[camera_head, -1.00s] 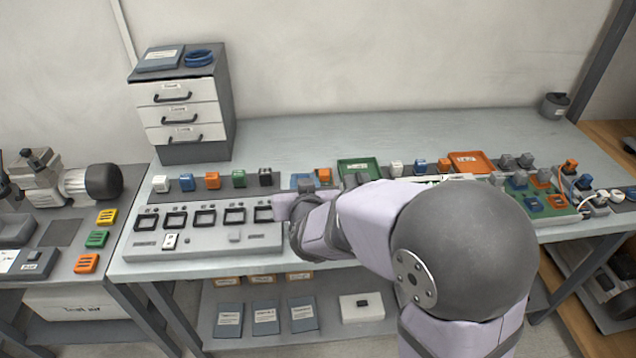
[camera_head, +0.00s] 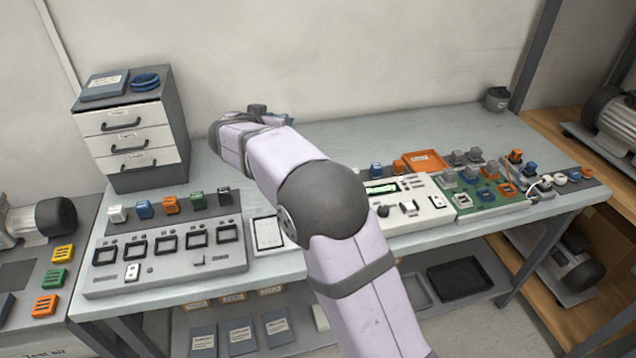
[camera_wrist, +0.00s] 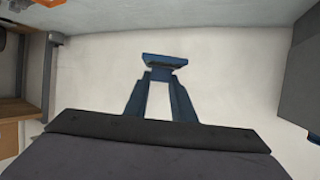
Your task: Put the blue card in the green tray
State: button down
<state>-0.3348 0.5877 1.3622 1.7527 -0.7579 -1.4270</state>
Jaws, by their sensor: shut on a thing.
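My gripper (camera_wrist: 160,76) points at the pale wall in the wrist view, its fingers on both sides of a small dark blue piece (camera_wrist: 165,60), which I take to be the blue card. It is held at the fingertips, clear of any surface in that view. In the head view my gripper (camera_head: 270,113) is raised above the back of the bench, small and partly hidden by my wrist. The green tray does not show in either current view; my arm covers the part of the bench where it stood.
An orange tray (camera_head: 424,161) lies right of my arm, near small blocks and a green board (camera_head: 485,197). A drawer cabinet (camera_head: 130,140) stands at the back left. A row of coloured blocks sits behind a grey panel (camera_head: 165,262).

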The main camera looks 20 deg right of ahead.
jog(key=w+d+m+h, duration=0.1)
jog(key=w+d+m+g+h, duration=0.2)
jog(key=d, duration=0.1)
jog(key=shift+f+p, duration=0.1)
jog(key=shift+p, duration=0.2)
jog(key=d+f+m+g+h, duration=0.2)
jog(key=d+f+m+g, duration=0.1)
jog(key=d+f, duration=0.1)
jog(key=shift+s+f+h+p, duration=0.3)
jog(key=shift+f+p, duration=0.05)
jog(key=shift+p, duration=0.05)
jog(key=shift+s+d+f+m, duration=0.1)
jog(key=shift+d+f+m, duration=0.1)
jog(key=shift+m, duration=0.1)
jog(key=shift+s+d+f+g, duration=0.15)
jog(key=shift+s+f, duration=0.05)
jog(key=shift+f, duration=0.25)
jog(key=shift+s+d+f+g, duration=0.15)
jog(key=shift+f, duration=0.25)
jog(key=shift+s+f+m, duration=0.2)
jog(key=shift+m, duration=0.1)
jog(key=shift+d+f+h, duration=0.1)
jog(key=shift+f+h, duration=0.15)
jog(key=shift+h, duration=0.05)
jog(key=shift+s+d+f+m+g+p, duration=0.15)
jog(key=shift+s+f+g, duration=0.1)
jog(key=shift+f, duration=0.4)
jog(key=shift+s+f+m+g+p, duration=0.15)
jog(key=shift+s+f, duration=0.05)
jog(key=shift+f, duration=0.4)
